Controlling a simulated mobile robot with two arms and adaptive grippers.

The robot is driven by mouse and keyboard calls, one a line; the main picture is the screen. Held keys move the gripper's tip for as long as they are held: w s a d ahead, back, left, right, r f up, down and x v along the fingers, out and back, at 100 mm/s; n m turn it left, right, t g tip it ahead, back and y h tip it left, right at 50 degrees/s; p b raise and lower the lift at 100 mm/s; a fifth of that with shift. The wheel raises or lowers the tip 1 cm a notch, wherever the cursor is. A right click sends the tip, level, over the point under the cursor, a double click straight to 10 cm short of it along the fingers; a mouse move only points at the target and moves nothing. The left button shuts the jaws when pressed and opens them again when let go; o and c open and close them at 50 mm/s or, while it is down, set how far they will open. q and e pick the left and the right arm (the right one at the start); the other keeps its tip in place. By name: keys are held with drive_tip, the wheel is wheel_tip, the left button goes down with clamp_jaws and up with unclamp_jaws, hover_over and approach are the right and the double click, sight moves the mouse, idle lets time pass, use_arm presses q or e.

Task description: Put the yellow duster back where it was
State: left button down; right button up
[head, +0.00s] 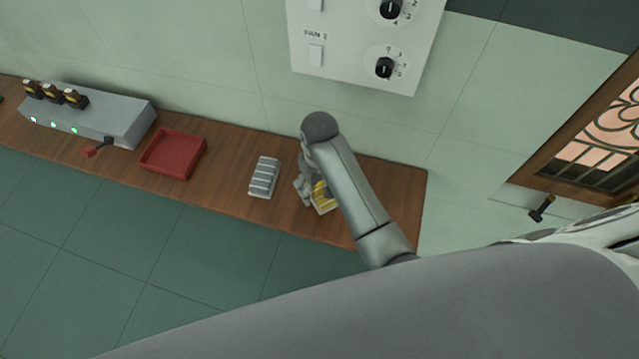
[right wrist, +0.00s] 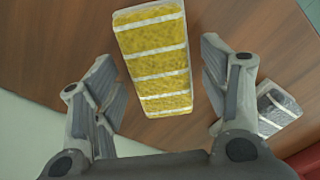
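The yellow duster (head: 323,198) has white stripes and lies near the right end of the wooden shelf, partly hidden by my right arm in the head view. In the right wrist view the yellow duster (right wrist: 155,60) runs from the top edge down between the fingers. My right gripper (head: 308,186) is over it; in the right wrist view the gripper (right wrist: 162,72) is open, with a finger on each side and visible gaps to the duster. My left gripper is not in view.
A grey striped duster (head: 264,177) lies just left of the gripper, also in the right wrist view (right wrist: 276,108). Further left are a red tray (head: 173,154) and a grey box (head: 125,113) with lights and a red-tipped lever. The wooden shelf (head: 226,165) is narrow. A dial panel (head: 345,70) is above.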

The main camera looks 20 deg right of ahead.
drive_tip(key=shift+r, duration=0.15)
wheel_tip(320, 180, up, 7)
drive_tip(key=shift+r, duration=0.1)
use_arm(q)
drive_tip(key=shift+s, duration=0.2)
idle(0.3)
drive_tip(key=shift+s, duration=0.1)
use_arm(e)
drive_tip(key=shift+s, duration=0.1)
